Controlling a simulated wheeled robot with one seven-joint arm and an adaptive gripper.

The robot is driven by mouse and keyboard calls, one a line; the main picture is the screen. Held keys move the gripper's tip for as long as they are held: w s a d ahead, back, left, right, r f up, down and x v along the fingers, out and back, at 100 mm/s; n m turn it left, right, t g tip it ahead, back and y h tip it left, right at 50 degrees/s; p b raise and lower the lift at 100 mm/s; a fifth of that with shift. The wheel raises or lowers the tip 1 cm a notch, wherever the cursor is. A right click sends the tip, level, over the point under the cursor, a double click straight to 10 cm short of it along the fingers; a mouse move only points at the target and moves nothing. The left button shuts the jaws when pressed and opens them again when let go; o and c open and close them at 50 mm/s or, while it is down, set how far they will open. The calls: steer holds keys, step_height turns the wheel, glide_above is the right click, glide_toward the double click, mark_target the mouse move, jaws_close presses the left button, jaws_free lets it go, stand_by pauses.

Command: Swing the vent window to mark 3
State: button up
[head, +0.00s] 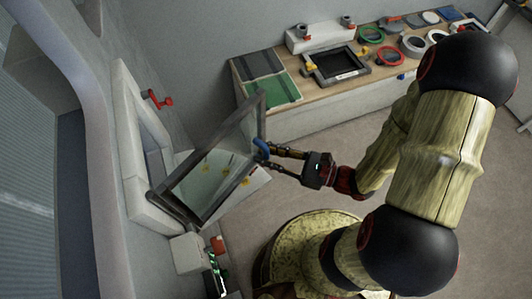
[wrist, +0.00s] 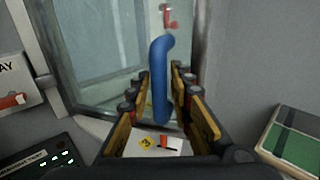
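The vent window (head: 237,120) is a grey-framed glass pane, swung out at an angle from its pale wall frame (head: 130,120). Its pane fills the upper left of the wrist view (wrist: 110,60). Its blue handle (head: 261,147) is on the free edge and stands upright in the wrist view (wrist: 161,80). My gripper (head: 270,155) is at the handle, one finger on either side. The fingers look apart, with narrow gaps beside the handle. A white plate (head: 252,187) with yellow marks lies below the window; one mark (wrist: 146,143) shows between my fingers, its number hard to read.
A red latch (head: 159,98) is on the wall by the opening. A bench (head: 300,122) with a green-and-grey case (head: 270,90), a dark frame (head: 338,64) and several rings stands behind. A box with green lights (wrist: 50,160) is at lower left. The floor beside the bench is clear.

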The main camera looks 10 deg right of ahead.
steer(key=shift+o, duration=0.9)
steer(key=shift+d, duration=0.1)
steer(key=v, duration=1.2)
steer(key=shift+f, duration=0.1)
